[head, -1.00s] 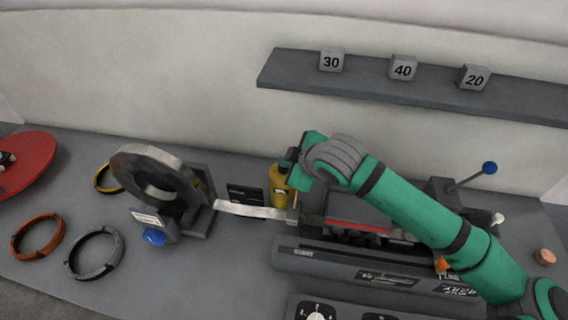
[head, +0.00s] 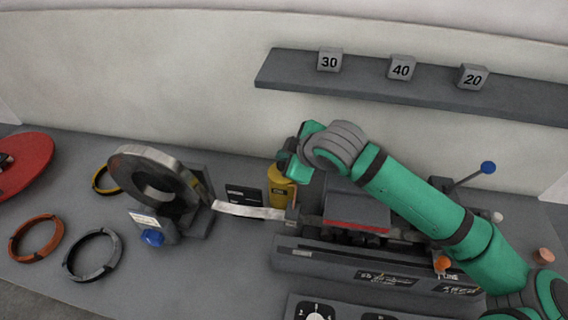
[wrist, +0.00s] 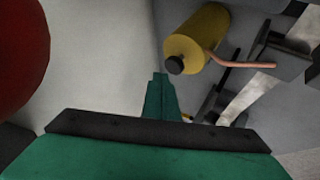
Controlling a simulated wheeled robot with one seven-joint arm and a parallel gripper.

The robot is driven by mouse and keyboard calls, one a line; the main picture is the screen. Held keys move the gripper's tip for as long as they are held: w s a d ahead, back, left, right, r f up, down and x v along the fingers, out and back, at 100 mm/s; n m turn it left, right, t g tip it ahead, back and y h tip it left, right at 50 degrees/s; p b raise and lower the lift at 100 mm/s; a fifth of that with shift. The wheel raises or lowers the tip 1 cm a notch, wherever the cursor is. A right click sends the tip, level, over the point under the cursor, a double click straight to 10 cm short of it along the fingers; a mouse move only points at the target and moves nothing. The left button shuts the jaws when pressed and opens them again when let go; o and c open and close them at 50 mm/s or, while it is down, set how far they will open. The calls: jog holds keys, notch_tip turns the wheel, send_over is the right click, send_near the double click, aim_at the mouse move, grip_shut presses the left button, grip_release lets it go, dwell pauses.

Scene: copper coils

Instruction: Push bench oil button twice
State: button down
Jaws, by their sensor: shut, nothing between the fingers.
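The bench oiler is a yellow can (head: 279,187) standing behind the metal strip, partly hidden by my gripper in the head view. In the wrist view the yellow can (wrist: 203,36) lies at the upper middle, with a black button (wrist: 175,64) on its end and a copper-coloured spout (wrist: 240,64). My gripper (wrist: 159,78) is shut and empty, its green fingers just below and left of the button, with a gap showing in the picture. In the head view my gripper (head: 286,165) is close by the can's top; contact cannot be told there.
A coil stand (head: 160,185) feeds a metal strip (head: 248,210) into the bench machine (head: 355,210). A blue-knobbed lever (head: 488,168) stands at right. A shelf (head: 360,82) with numbered blocks is behind. Rings, including an orange one (head: 36,239), lie at left. A red round thing (wrist: 20,55) fills the wrist view's left edge.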

jog(key=shift+s+d+r, duration=0.1)
jog(key=shift+d+r, duration=0.05)
jog(key=shift+r, duration=2.4)
jog(key=shift+w, duration=0.2)
jog(key=shift+s+d, duration=0.1)
jog(key=shift+a, duration=0.25)
jog(key=shift+d, duration=0.1)
